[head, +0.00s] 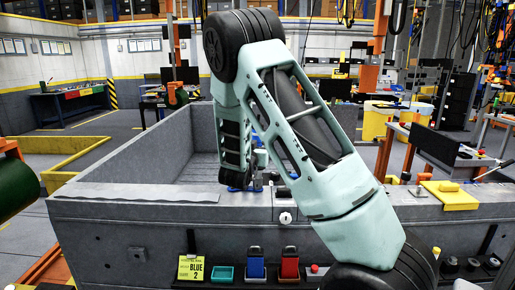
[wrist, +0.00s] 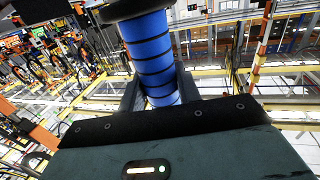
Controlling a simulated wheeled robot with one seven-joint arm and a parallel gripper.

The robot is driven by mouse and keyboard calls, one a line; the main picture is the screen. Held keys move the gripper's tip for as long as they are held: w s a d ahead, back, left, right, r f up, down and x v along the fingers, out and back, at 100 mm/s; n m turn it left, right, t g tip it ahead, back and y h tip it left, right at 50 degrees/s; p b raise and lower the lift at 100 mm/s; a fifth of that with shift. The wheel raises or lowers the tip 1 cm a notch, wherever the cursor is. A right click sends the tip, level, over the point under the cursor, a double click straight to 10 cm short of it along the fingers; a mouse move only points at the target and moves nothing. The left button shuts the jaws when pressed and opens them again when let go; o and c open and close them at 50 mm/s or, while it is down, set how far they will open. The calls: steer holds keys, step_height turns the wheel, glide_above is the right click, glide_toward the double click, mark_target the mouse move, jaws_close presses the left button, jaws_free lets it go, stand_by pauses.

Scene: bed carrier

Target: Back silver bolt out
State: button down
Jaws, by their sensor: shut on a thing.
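My gripper (wrist: 160,95) is shut on a blue cylinder with dark bands (wrist: 150,45) and a dark, wider collar at its top end; the wrist view shows a finger on each side of it. In the head view my arm reaches over the grey carrier bed (head: 130,212), and the gripper end is low inside it, mostly hidden behind my arm. Some blue shows there. A small silver round fitting (head: 286,218) sits on the bed's near wall; I cannot tell whether it is the silver bolt. No other bolt is clear.
A yellow card reading "BLUE 2" (head: 191,267), a teal tray (head: 222,273), a blue holder (head: 256,263) and a red holder (head: 289,263) line the front ledge. A yellow pad (head: 450,195) lies at right. The bed's left interior looks clear.

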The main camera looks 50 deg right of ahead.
steer(key=shift+r+p, duration=0.3)
steer(key=shift+r, duration=1.05)
stand_by(2.3)
steer(key=shift+r, duration=0.1)
steer(key=shift+r+p, duration=2.45)
steer(key=shift+r, duration=1)
